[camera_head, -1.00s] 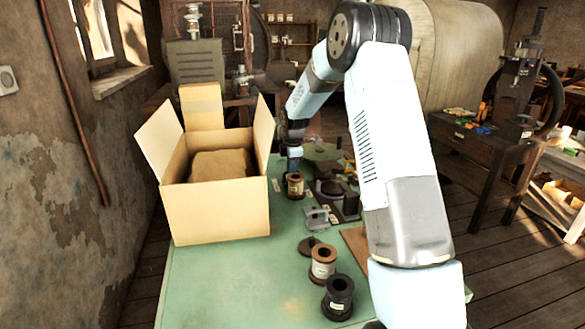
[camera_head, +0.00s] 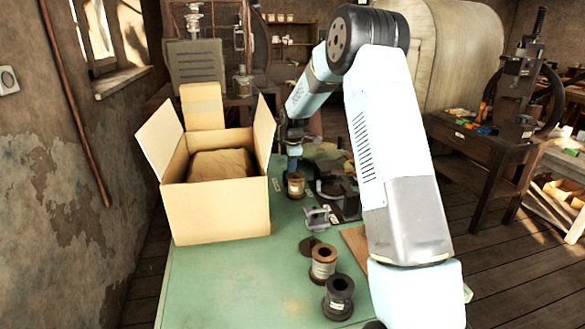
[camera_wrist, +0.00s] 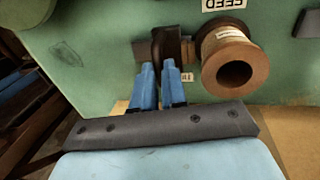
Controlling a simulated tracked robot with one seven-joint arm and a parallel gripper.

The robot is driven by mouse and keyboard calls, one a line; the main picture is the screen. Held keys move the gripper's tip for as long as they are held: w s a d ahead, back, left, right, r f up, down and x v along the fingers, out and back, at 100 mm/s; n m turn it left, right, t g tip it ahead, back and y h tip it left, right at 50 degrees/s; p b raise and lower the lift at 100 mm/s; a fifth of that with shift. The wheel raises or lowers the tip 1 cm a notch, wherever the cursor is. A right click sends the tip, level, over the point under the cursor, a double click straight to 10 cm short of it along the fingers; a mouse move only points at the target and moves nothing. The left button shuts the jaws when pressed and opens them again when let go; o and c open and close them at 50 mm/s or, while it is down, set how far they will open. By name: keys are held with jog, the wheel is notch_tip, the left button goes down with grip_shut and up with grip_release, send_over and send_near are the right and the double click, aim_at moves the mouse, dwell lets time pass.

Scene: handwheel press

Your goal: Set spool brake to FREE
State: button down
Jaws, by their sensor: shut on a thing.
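A copper-brown spool (camera_head: 295,187) stands on the green bench. It shows large in the wrist view (camera_wrist: 234,60), with its dark bore facing me. Beside it, to the left in the wrist view, is a dark, upright lever-like part (camera_wrist: 168,44), probably the spool brake. My gripper (camera_wrist: 156,68) has its blue fingers close together at the lower end of this dark part and is shut on it. The exact contact is partly hidden by the fingers. In the head view my gripper (camera_head: 293,163) is small, at the spool. I cannot read a brake setting.
A label reading FEED (camera_wrist: 222,4) shows upside down. The green bench (camera_head: 220,285) also carries an open cardboard box (camera_head: 215,215) on the left, a grey bracket (camera_head: 317,217), a second copper spool (camera_head: 323,265) and a black spool (camera_head: 338,298). The front-left bench top is clear.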

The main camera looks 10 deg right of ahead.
jog(key=w, duration=0.3)
jog(key=shift+w, duration=0.25)
jog(key=shift+w+r, duration=0.15)
jog(key=shift+w, duration=0.05)
jog(key=c, duration=1.4)
grip_release()
jog(key=shift+w, duration=0.1)
jog(key=shift+c, duration=0.2)
notch_tip(320, 180, up, 13)
jog(key=s, duration=0.2)
jog(key=shift+s, duration=0.4)
jog(key=shift+r, duration=0.15)
